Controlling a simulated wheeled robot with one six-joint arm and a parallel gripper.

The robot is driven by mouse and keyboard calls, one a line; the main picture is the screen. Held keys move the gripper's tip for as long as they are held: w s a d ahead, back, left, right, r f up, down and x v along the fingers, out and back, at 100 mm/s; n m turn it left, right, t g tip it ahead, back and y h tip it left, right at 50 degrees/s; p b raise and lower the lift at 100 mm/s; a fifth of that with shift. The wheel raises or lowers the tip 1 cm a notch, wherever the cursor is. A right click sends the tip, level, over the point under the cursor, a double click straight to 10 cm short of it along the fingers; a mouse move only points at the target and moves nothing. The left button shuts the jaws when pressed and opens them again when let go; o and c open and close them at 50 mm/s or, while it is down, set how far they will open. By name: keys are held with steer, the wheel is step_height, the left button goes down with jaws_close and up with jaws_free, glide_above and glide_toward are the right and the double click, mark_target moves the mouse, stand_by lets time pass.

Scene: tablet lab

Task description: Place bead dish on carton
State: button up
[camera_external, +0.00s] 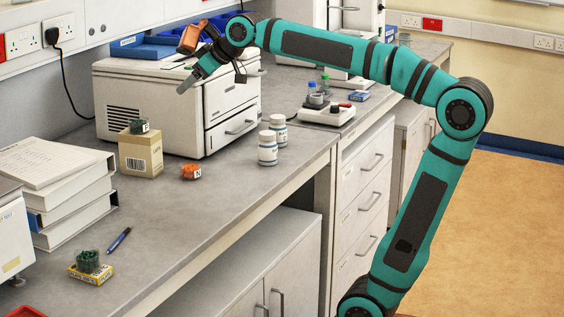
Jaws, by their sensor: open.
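A tan cardboard carton (140,160) with a barcode stands upright on the bench in front of the large white machine. A small dark green item (139,126) with a letter label sits on its top. A small dark green, rough-looking item (88,261), perhaps the bead dish, rests on a small yellow box (91,275) at the front left. I cannot tell for certain which green item is the bead dish. My gripper (212,82) is open and appears empty. It is raised in front of the white machine, above and right of the carton, apart from both green items.
An orange labelled item (191,172) lies right of the carton. Two white bottles (268,148) stand further right. A blue pen (118,240) lies near the yellow box. Stacked binders (68,195) stand at the left. The bench's middle front is clear.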

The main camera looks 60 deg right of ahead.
steer(key=s+f+m+t, duration=0.1)
steer(key=s+f+t, duration=0.2)
steer(key=s, duration=0.6)
steer(key=s+f+m+t, duration=0.1)
steer(key=s+f+t, duration=0.2)
steer(key=s, duration=0.6)
steer(key=shift+s+d+t+h, duration=0.35)
steer(key=shift+d+t, duration=0.1)
steer(key=shift+t, duration=0.45)
